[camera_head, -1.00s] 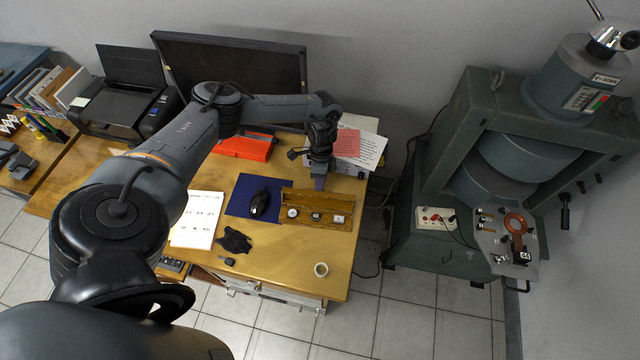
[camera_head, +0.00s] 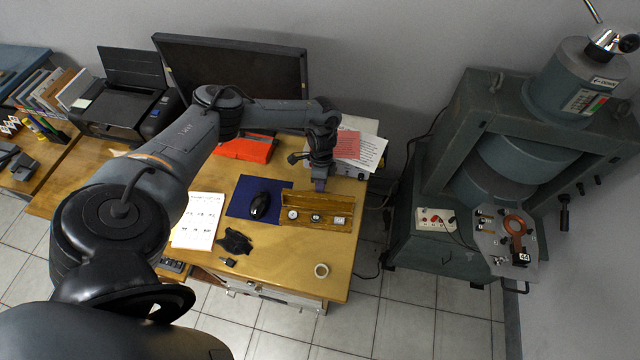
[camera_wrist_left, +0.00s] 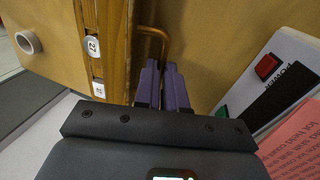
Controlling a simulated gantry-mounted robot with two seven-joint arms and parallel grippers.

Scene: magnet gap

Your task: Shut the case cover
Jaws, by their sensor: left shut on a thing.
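A small wooden case (camera_head: 316,226) lies open on the desk, with several round and square dials in it. Its cover (camera_head: 330,203) stands raised along the back side. In the left wrist view the case (camera_wrist_left: 62,45) is at upper left, with numbered dials near the cover's edge (camera_wrist_left: 117,40). A curved brass-coloured handle (camera_wrist_left: 153,30) sticks out from the cover. My left gripper (camera_head: 319,185) is at the back of the cover. Its purple fingers (camera_wrist_left: 165,85) are close together on the handle's end, which they partly hide.
A black mouse (camera_head: 260,205) on a blue mat (camera_head: 238,203) lies left of the case. A device with papers (camera_head: 360,150) is behind my gripper, and a monitor (camera_head: 235,75) stands at the back.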

